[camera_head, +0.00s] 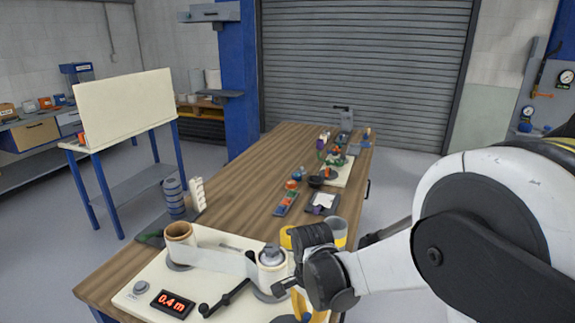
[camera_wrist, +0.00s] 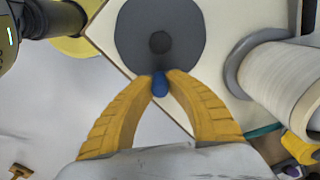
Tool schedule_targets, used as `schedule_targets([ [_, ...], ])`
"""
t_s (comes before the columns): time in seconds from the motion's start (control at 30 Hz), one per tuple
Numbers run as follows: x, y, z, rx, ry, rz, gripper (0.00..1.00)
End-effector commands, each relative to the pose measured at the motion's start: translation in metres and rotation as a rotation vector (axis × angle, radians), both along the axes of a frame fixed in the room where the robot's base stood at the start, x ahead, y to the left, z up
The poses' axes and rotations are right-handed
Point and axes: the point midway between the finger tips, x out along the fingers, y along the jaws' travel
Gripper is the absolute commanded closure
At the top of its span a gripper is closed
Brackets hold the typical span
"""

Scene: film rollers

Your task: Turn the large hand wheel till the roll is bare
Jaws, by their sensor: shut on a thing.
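The large hand wheel (camera_wrist: 185,32) is a grey disc with a dark hub in the wrist view. A blue knob (camera_wrist: 160,86) stands near its rim. My gripper (camera_wrist: 161,76) has its yellow fingers closed on the knob; in the head view my gripper (camera_head: 303,308) is low, by the board's near right corner. A brown-cored roll (camera_head: 180,240) stands at the left of the cream board (camera_head: 215,308). Whitish film (camera_head: 225,260) runs from it to the right roller (camera_head: 270,256). A wound roll (camera_wrist: 285,78) shows at right in the wrist view. The display (camera_head: 172,304) reads 0.4 m.
A dark crank (camera_head: 225,298) and a grey button (camera_head: 141,287) sit on the board. A white panel stand (camera_head: 127,108) is at left.

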Motion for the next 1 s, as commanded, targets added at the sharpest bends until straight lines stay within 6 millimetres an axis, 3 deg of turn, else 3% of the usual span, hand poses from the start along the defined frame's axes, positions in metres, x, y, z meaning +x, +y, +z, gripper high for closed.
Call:
schedule_targets([
  [1.0,0.016,0.017,-0.001,-0.001,0.002,0.001,0.99],
])
